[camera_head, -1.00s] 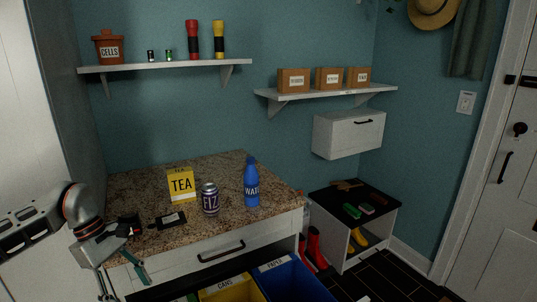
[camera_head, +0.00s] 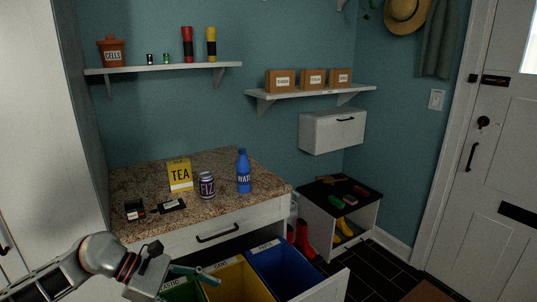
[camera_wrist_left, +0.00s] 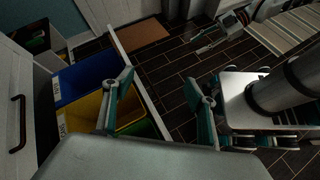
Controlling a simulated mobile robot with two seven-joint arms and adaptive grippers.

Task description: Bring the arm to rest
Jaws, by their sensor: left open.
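My left gripper (camera_head: 190,281) is low at the bottom left of the head view, in front of the counter and by the pulled-out bin drawer. Its teal fingers are spread with nothing between them, as the left wrist view (camera_wrist_left: 160,98) shows. The wrist is tilted, and the bins and dark floor lie beneath. A grey jointed part, probably my right gripper (camera_wrist_left: 226,28), shows small at the top of the wrist view; its jaws are too small to judge.
The drawer holds a blue bin (camera_head: 285,272), a yellow bin (camera_head: 238,280) and a green bin (camera_head: 184,290). The granite counter (camera_head: 225,202) bears a tea box (camera_head: 180,175), a can (camera_head: 206,186), a blue bottle (camera_head: 243,172) and small dark items.

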